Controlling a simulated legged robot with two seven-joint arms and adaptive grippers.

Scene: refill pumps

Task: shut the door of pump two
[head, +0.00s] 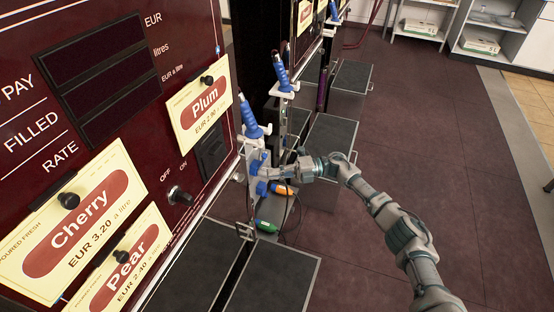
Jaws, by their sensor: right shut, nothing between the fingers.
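The nearest pump is a dark red cabinet (210,60) with a display and fruit signs at left. Further pumps stand behind it in a row. No number shows on any pump, and I cannot make out which panel is the door of pump two or how far open it stands. My right gripper (269,173) is shut and empty, beside the far edge of the near cabinet. It is next to a pale grey part with blue pieces; I cannot tell whether it touches it. My left gripper is not in view.
Blue nozzles (251,122) hang along the pump row. An orange handle (284,189) and a green one (266,226) lie low near cables. Grey boxes with dark tops (331,137) line the floor. The floor at right is clear; shelves (485,38) stand at the back.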

